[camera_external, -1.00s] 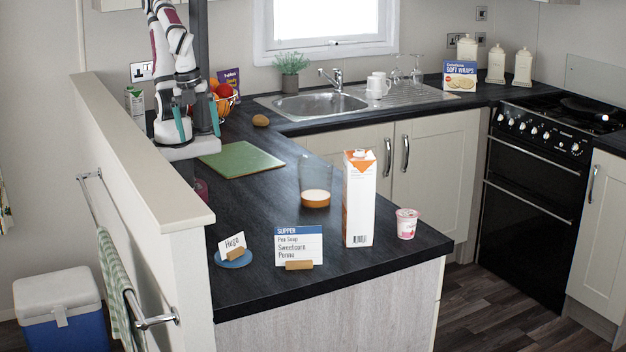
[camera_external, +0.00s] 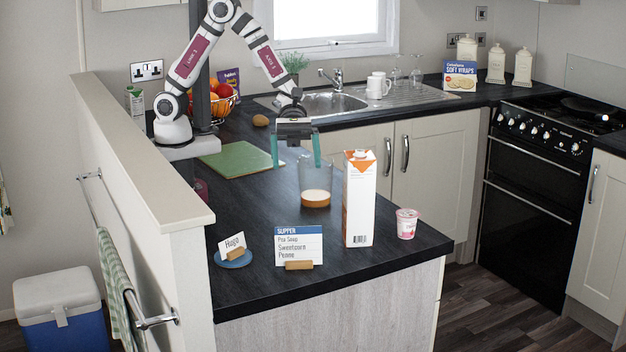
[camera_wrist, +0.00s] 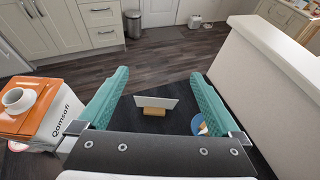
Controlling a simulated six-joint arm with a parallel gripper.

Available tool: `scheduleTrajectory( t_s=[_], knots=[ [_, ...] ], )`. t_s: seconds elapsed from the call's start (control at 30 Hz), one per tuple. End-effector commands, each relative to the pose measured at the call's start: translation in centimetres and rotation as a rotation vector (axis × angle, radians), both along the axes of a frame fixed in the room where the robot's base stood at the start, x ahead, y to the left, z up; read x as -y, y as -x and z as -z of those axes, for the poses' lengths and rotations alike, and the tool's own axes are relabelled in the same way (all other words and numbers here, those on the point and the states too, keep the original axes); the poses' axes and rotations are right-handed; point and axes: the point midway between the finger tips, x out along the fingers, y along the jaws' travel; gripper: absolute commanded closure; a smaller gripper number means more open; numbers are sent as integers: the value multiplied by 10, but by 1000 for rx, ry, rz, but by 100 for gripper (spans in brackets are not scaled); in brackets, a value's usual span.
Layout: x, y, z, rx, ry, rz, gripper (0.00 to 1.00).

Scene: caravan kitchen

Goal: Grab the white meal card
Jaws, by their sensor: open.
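The white meal card (camera_external: 299,246) has a blue "SUPPER" band and stands upright in a small wooden holder (camera_external: 299,265) near the front of the dark counter. In the wrist view the card (camera_wrist: 157,102) shows as a pale, plain panel in its holder (camera_wrist: 154,112), ahead of and between my fingers. My gripper (camera_external: 296,151) is open and empty, above the counter behind the card and clear of it. Its two teal fingers (camera_wrist: 160,73) spread on both sides in the wrist view.
A tall orange-and-white carton (camera_external: 358,200) stands right of the card, with a pink-and-white pot (camera_external: 406,224) beyond it. A clear container with tan contents (camera_external: 316,198) stands below my gripper. A "Hugo" card (camera_external: 232,244) on a blue disc (camera_external: 233,260) is at left, near the partition wall (camera_external: 140,150).

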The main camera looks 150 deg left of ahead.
Motion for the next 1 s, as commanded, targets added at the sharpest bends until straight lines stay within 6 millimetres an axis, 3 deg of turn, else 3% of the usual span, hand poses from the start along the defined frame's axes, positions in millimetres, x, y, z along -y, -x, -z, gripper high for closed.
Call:
scheduleTrajectory(
  t_s=[0.03,0.1,0.2,0.5,0.7,0.9,1.0],
  knots=[
    [1,1,28,-8,10,0,0],
    [1,0,62,-4,5,3,0],
    [2,0,99,-2,-1,5,0],
    [2,0,162,1,-4,8,0],
    [2,0,193,2,-7,9,0],
    [19,-36,206,3,-8,13,0],
    [21,-42,209,4,-8,12,0]
  ],
)
